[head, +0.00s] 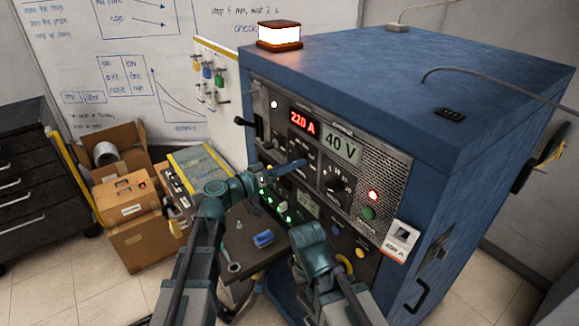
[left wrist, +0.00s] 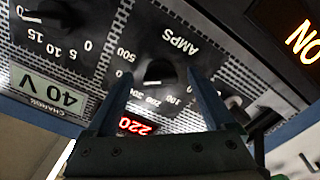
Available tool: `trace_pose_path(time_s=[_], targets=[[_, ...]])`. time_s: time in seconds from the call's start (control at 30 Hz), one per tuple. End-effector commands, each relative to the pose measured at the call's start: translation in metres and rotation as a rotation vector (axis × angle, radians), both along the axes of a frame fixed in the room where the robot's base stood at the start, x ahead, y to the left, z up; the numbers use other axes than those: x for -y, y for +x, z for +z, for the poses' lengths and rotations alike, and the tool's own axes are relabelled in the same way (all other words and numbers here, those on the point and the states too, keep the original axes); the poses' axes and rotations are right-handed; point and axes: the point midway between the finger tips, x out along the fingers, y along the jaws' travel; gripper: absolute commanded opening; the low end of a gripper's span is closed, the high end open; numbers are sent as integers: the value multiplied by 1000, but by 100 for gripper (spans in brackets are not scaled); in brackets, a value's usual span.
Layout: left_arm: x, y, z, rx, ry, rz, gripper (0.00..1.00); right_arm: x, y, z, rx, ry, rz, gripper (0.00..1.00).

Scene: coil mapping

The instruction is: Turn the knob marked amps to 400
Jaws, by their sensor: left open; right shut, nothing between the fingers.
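The amps knob (head: 300,155) is a round dark knob under the red display (head: 305,122) that reads 220 A. In the left wrist view, upside down, the amps knob (left wrist: 160,72) sits between the fingertips of my open left gripper (left wrist: 160,80). Its light mark points toward the 200 side of the scale. I cannot tell whether either finger touches it. In the head view my left gripper (head: 282,170) reaches to the panel from the left and partly covers the knob area. My right gripper (head: 307,235) is low in front of the cabinet, shut and empty.
The blue cabinet (head: 480,90) carries a lit lamp (head: 280,36) on top. A second knob (head: 335,185) lies right of the amps knob, under the 40 V display (head: 341,148). Green lights, buttons and a tag (head: 400,240) are lower. Cardboard boxes (head: 130,205) stand at left.

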Motion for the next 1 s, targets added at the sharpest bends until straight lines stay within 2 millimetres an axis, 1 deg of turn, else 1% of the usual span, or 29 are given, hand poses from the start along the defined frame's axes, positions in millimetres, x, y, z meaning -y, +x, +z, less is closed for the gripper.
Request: trace_pose_path(time_s=[0.13,0.23,0.37,0.5,0.7,0.8,1.0], targets=[[-2,-1,0,0,-1,1,88,0,0,0,0,0,0,0],[-9,-7,0,0,-1,2,88,0,0,0,0,0,0,0],[-29,-22,0,0,-1,4,88,0,0,0,0,0,0,0],[-54,-41,0,-1,-1,5,88,0,0,0,0,0,0,0],[-86,-63,0,0,0,5,88,0,0,0,0,0,0,0],[-98,-71,0,0,0,4,88,0,0,0,0,0,0,0],[-110,-80,0,0,0,1,88,0,0,0,0,0,0,0]])
